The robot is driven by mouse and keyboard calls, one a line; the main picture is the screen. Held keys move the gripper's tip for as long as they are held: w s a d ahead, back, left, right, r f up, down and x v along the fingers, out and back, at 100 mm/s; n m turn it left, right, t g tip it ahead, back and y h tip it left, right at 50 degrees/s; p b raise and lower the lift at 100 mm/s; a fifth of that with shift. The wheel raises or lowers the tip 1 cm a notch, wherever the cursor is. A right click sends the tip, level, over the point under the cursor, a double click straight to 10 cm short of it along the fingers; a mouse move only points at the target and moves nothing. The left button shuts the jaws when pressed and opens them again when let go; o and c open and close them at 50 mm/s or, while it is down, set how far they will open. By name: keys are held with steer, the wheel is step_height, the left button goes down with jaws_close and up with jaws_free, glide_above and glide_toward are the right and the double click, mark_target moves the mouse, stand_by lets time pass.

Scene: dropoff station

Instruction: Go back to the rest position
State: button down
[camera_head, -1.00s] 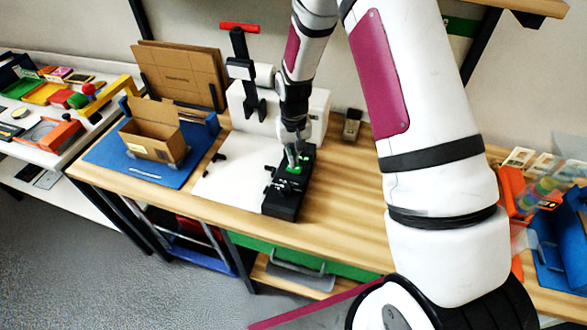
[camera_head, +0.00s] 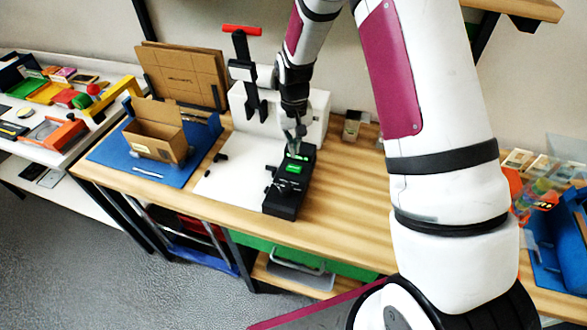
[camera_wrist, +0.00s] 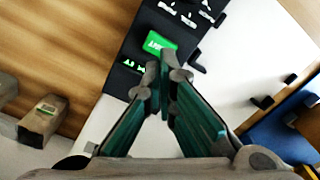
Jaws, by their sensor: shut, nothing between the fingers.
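My gripper (camera_head: 297,133) is shut and empty. In the head view it points down just above the far end of a black device (camera_head: 287,200) with a lit green button or screen. In the wrist view the gripper's closed fingertips (camera_wrist: 163,66) are in front of the device, by its green area (camera_wrist: 160,45). I cannot tell from the wrist view how far above it they are. The device lies on a white board (camera_head: 228,188) on the wooden table.
An open cardboard box (camera_head: 157,140) stands on a blue mat (camera_head: 123,152) at the left. A white press with a red handle (camera_head: 242,30) stands behind the device. A small grey block (camera_head: 351,127) sits to its right. A blue bin (camera_head: 560,255) is at the far right.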

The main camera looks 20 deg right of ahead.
stand_by(0.5)
steer(key=s+r+t+b, duration=0.1)
steer(key=s+r, duration=0.3)
steer(key=r, duration=0.7)
steer(key=s+r+t+b, duration=0.15)
steer(key=s+r, duration=0.25)
steer(key=r, duration=0.7)
steer(key=s+r+n+t, duration=0.1)
steer(key=s+r+t, duration=0.2)
steer(key=s, duration=1.4)
step_height(320, 180, up, 4)
steer(key=shift+f, duration=0.1)
